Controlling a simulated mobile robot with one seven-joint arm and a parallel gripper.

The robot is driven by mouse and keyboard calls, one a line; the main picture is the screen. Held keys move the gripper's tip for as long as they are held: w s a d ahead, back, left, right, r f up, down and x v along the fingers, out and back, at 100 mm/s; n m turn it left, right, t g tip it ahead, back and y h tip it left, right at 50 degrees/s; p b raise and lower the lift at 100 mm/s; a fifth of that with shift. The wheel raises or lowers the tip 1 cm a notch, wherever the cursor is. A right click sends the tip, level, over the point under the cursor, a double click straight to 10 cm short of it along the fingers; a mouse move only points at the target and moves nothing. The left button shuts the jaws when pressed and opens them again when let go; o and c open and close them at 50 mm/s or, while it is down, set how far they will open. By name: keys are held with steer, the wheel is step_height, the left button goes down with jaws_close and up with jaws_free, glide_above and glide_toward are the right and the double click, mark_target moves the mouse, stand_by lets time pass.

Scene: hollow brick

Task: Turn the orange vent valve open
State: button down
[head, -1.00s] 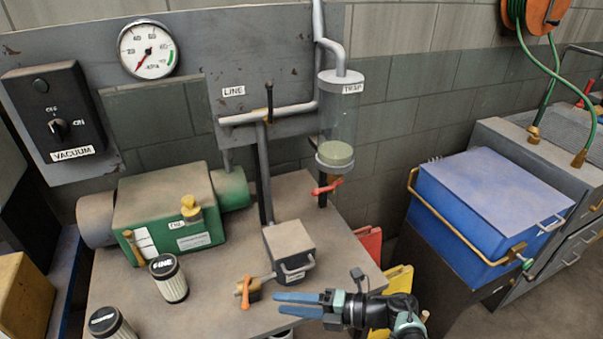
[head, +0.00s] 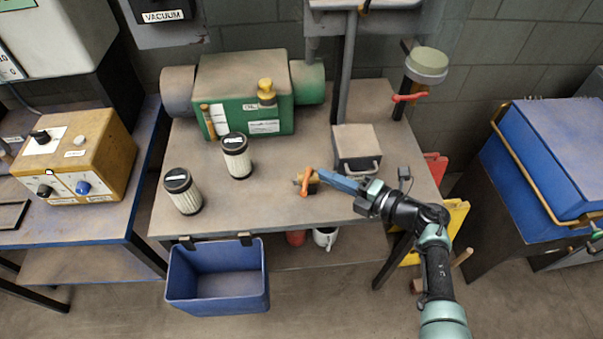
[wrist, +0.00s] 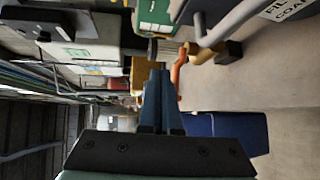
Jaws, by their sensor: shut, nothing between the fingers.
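The orange vent valve handle (head: 306,181) sits on a brass fitting at the front of the grey box (head: 357,148) on the bench. In the wrist view the orange handle (wrist: 179,68) shows just right of my fingertips, in front of the brass fitting (wrist: 203,54). My gripper (head: 322,173) is shut and empty, its blue fingers pointing left with the tips close beside the handle. In the wrist view the shut fingers (wrist: 160,75) point up the picture. I cannot tell whether the tips touch the handle.
Two filter canisters (head: 183,191) (head: 236,156) stand on the bench left of the valve. The green pump (head: 243,95) is behind them. A blue bin (head: 218,277) hangs at the bench's front edge. A red-handled valve (head: 410,97) is at the back right.

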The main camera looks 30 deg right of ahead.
steer(key=w+a+r+m+t+h+b, duration=0.1)
steer(key=w+a+m+t+h+b, duration=0.2)
steer(key=w+a+m+h+b, duration=0.65)
steer(key=w+a+f+m+g+h, duration=0.1)
steer(key=w+a+m+g+h, duration=0.15)
steer(key=a+h, duration=0.4)
steer(key=m+g+h+b, duration=0.2)
steer(key=m+g+h, duration=0.2)
steer(key=m+g, duration=0.15)
glide_toward(306, 180)
steer(key=w+d, duration=0.4)
steer(key=w, duration=0.1)
steer(key=shift+f+m+t, duration=0.3)
steer(key=shift+f+m, duration=0.15)
steer(key=shift+d, duration=0.1)
